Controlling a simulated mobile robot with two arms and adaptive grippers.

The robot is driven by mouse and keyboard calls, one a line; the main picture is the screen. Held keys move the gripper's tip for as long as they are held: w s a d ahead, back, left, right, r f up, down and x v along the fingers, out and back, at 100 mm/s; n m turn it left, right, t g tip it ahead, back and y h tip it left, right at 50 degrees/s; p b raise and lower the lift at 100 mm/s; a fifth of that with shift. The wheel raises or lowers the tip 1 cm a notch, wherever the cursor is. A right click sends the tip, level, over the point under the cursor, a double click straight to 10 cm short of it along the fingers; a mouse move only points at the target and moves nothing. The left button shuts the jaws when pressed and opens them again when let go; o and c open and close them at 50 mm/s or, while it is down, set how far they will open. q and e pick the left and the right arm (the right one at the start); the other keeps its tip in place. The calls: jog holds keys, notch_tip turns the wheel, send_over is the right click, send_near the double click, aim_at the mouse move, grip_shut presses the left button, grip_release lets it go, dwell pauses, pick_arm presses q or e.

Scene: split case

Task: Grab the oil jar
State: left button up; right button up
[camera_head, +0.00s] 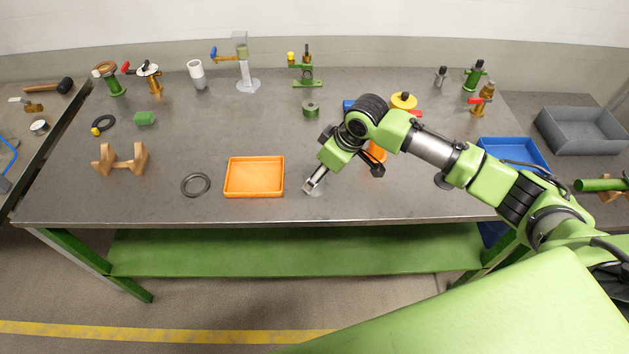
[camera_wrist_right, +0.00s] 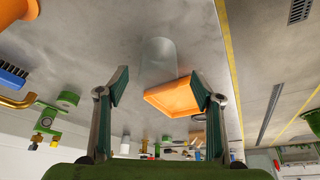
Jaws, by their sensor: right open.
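A pale, see-through grey cylinder that looks like the oil jar (camera_wrist_right: 158,58) stands on the grey table. In the right wrist view it lies between and just ahead of my fingertips, with a gap on each side. In the head view the jar (camera_head: 319,190) is faint and partly hidden by my gripper. My right gripper (camera_head: 313,185) is open and low over the table near its front edge; its two fingers also show in the wrist view (camera_wrist_right: 160,84). My left gripper is not in view.
An orange tray (camera_head: 228,192) lies just left of the jar, with a black ring (camera_head: 184,190) beyond it. An orange object (camera_head: 377,151) stands close behind my right wrist. A blue bin (camera_head: 519,147) is at the right. Several fixtures line the back.

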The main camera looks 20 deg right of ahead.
jog(key=p+x, duration=0.1)
jog(key=x, duration=0.4)
jog(key=shift+w, duration=0.1)
jog(key=shift+d, duration=0.1)
jog(key=shift+c, duration=0.4)
jog(key=shift+r, duration=0.1)
jog(key=c, duration=1.3)
jog(key=shift+c, duration=0.3)
